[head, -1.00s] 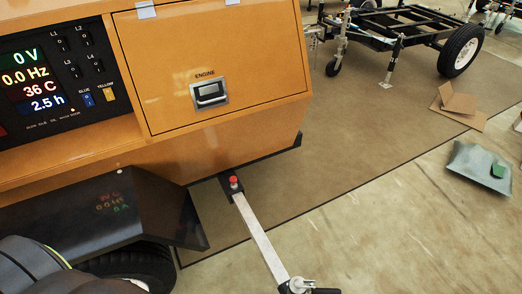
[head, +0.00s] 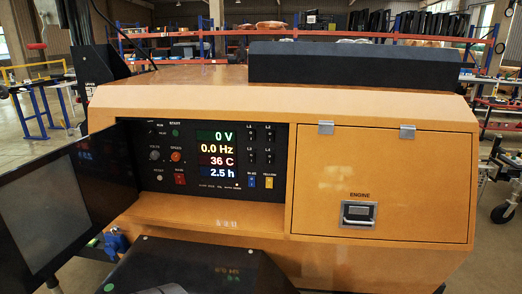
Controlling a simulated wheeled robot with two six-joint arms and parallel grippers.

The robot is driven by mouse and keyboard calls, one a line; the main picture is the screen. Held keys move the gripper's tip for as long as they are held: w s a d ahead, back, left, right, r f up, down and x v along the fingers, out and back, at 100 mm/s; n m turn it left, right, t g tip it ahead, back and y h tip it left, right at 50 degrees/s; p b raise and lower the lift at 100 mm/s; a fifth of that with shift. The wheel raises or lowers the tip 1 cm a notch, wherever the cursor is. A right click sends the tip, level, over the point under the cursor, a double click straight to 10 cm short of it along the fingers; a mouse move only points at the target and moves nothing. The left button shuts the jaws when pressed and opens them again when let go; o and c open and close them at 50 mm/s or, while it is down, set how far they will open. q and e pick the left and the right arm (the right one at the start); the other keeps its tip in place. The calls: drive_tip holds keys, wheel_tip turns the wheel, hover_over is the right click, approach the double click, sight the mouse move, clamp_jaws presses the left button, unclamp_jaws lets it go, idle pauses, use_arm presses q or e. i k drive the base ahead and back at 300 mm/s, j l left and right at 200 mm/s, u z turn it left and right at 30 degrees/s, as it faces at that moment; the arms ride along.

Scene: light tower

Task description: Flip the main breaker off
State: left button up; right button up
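The black control panel (head: 215,157) is set into the orange generator housing (head: 380,262). A red rocker switch (head: 180,179) sits at its lower left; its label is too small to read, so I cannot tell surely that it is the main breaker, or its position. Small black switches (head: 260,144) labelled L1 to L4 are at the upper right. Blue (head: 252,182) and yellow (head: 269,182) switches are below them. The display (head: 216,153) reads 0 V, 0.0 Hz, 36 C, 2.5 h. Neither gripper is in view.
A dark windowed door (head: 65,205) stands open left of the panel. A dark, glossy surface (head: 215,268) juts out below. The closed engine hatch (head: 385,165) is on the right. A blue object (head: 116,243) is by the door's lower edge. Shelves stand behind.

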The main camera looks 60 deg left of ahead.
sight(181, 178)
drive_tip(key=u, duration=1.15)
drive_tip(key=j+u, duration=0.5)
drive_tip(key=j, duration=0.15)
drive_tip(key=i+j+u, duration=0.15)
drive_tip(key=j+u, duration=0.35)
drive_tip(key=i+l+u, duration=0.1)
drive_tip(key=i+u, duration=0.15)
drive_tip(key=i, duration=0.15)
